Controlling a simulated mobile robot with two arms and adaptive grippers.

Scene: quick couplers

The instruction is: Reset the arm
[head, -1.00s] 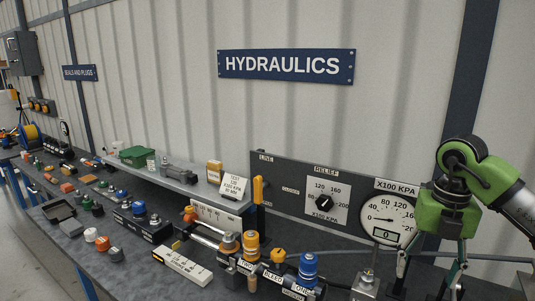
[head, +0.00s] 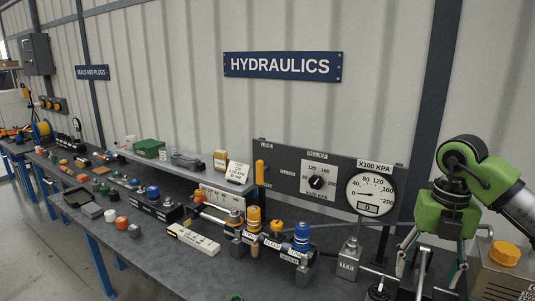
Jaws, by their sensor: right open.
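My right gripper (head: 429,272), green and dark with thin fingers, hangs pointing down at the right of the head view. Its fingers are spread apart, and I see nothing held between them. It is in front of the bench's right end, right of the pressure gauge (head: 370,193). My left gripper is not in view. Dark metal fittings show around and below the right fingertips; I cannot tell whether they touch.
The coupler manifold (head: 280,247) carries yellow and blue couplers. A relief dial (head: 316,182) is on the grey panel. A metal box with an orange cap (head: 504,253) stands at the far right. Loose parts cover the bench's left; its front middle (head: 165,270) is mostly clear.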

